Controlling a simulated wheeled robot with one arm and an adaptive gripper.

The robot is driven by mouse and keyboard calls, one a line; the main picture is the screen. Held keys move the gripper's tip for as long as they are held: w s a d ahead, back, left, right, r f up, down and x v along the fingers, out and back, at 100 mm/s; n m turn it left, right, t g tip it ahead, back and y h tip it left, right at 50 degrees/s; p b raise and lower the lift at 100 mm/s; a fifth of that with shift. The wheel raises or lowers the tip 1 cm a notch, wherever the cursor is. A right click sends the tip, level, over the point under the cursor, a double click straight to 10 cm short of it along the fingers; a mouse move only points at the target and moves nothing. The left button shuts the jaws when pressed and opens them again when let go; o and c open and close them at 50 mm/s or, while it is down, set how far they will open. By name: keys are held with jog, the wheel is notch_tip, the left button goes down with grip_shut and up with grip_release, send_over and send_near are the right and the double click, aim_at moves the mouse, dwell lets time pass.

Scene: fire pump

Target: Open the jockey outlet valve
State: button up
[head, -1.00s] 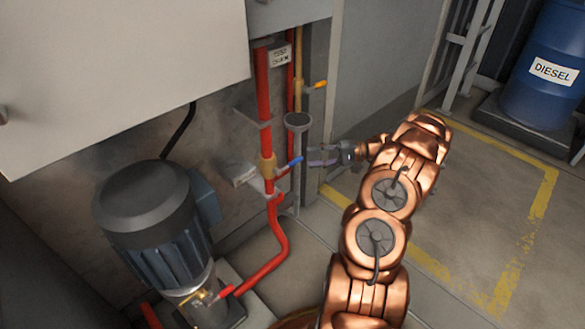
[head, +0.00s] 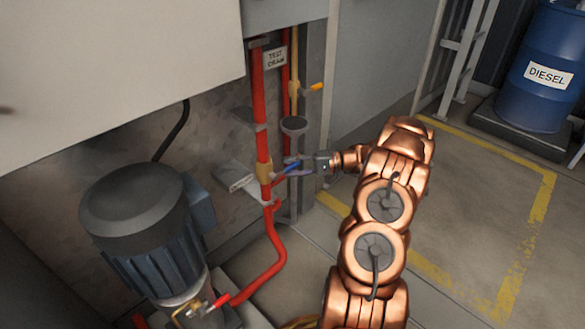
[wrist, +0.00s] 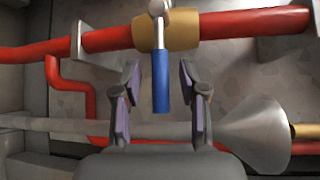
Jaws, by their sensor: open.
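The valve is a brass body (head: 265,171) on the vertical red pipe, and it also shows in the wrist view (wrist: 182,29). Its blue lever handle (head: 291,168) sticks out from the pipe toward my gripper. In the wrist view the blue handle (wrist: 161,82) hangs between the two fingers, with a gap on each side. My gripper (head: 298,167) is open around the handle, also seen in the wrist view (wrist: 161,98). I cannot see finger contact with the handle.
A grey pump motor (head: 135,225) stands at the left. A yellow-orange lever (head: 316,87) is higher up. A blue diesel drum (head: 541,80) is far right; the floor between is clear.

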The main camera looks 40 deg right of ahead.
grip_shut()
dwell(0.3)
dwell(0.4)
